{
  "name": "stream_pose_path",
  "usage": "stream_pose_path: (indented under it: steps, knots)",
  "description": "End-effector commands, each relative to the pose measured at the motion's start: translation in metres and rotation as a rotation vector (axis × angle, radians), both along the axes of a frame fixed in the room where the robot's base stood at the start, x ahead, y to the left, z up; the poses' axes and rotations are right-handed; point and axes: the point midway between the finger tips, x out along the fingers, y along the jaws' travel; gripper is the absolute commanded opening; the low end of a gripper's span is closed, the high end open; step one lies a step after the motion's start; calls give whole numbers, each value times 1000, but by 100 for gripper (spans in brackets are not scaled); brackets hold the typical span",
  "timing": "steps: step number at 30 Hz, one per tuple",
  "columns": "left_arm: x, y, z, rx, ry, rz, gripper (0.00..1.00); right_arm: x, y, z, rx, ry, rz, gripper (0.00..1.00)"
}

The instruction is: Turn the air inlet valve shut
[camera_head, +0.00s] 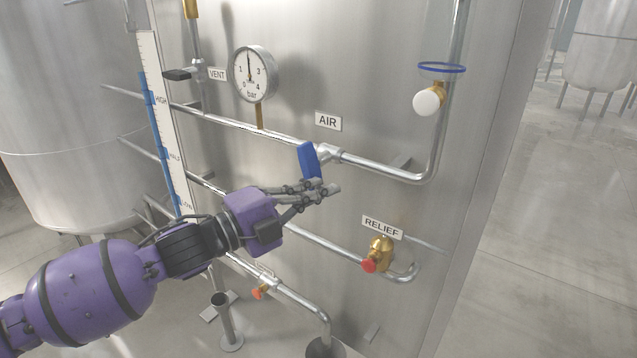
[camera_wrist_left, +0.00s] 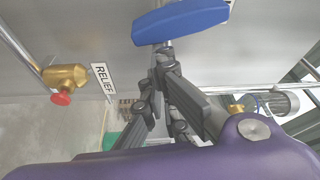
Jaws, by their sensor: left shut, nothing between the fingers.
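The air inlet valve has a blue lever handle (camera_head: 310,161) on the steel pipe below the AIR label (camera_head: 328,121). In the head view the handle stands steeply, across the line of the pipe. My left gripper (camera_head: 333,188) is shut and empty, just below the handle's lower end. In the left wrist view the blue handle (camera_wrist_left: 182,21) lies just beyond the fingertips of my left gripper (camera_wrist_left: 163,52). I cannot tell whether the fingers touch it. My right gripper is not in view.
A pressure gauge (camera_head: 254,74) and a black-handled vent valve (camera_head: 180,74) are up left. A brass relief valve with a red knob (camera_head: 381,254) is below right. An orange-handled valve (camera_head: 262,290) sits on a lower pipe. A blue ring (camera_head: 441,68) surrounds the right vertical pipe.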

Motion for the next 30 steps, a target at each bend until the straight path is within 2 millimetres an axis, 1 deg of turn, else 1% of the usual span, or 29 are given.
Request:
stream_pose_path:
  steps: [15, 30]
  knots:
    - [4, 5, -11, -7, 8, 3, 0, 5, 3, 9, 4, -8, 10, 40]
    - [4, 5, -13, -8, 9, 2, 0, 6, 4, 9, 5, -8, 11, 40]
